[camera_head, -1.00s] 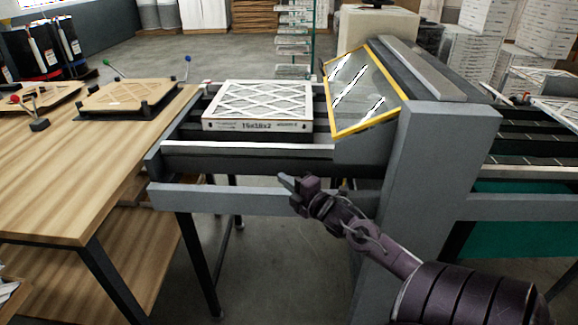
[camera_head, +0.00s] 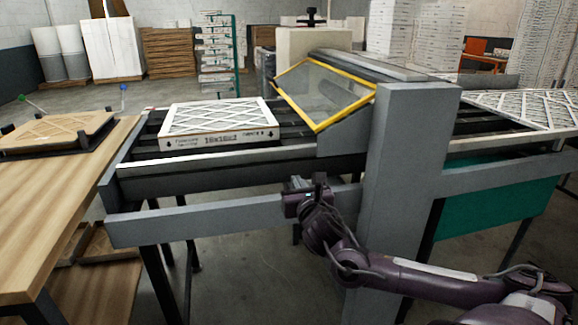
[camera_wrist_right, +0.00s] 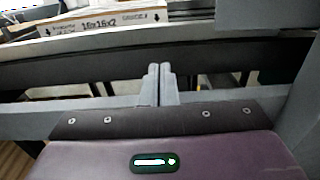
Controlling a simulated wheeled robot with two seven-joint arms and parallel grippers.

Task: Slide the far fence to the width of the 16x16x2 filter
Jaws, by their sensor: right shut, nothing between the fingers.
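The 16x16x2 filter (camera_head: 218,117), a flat white-framed panel with a diamond lattice, lies on the infeed of the grey machine. Its printed front edge also shows at the top of the right wrist view (camera_wrist_right: 105,24). A pale-topped near rail (camera_head: 205,157) runs along its front side. The far fence is not clearly distinguishable; the filter hides part of the far side. My right gripper (camera_head: 303,184) is in front of the machine, below and right of the filter, near the lower grey beam. Its fingers (camera_wrist_right: 160,72) are together and empty. My left gripper is out of view.
A yellow-framed clear guard (camera_head: 325,92) tilts over the infeed, right of the filter. A thick grey upright (camera_head: 408,170) stands right of my right gripper. The lower grey beam (camera_head: 200,222) crosses the front. A wooden table (camera_head: 70,205) stands at left.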

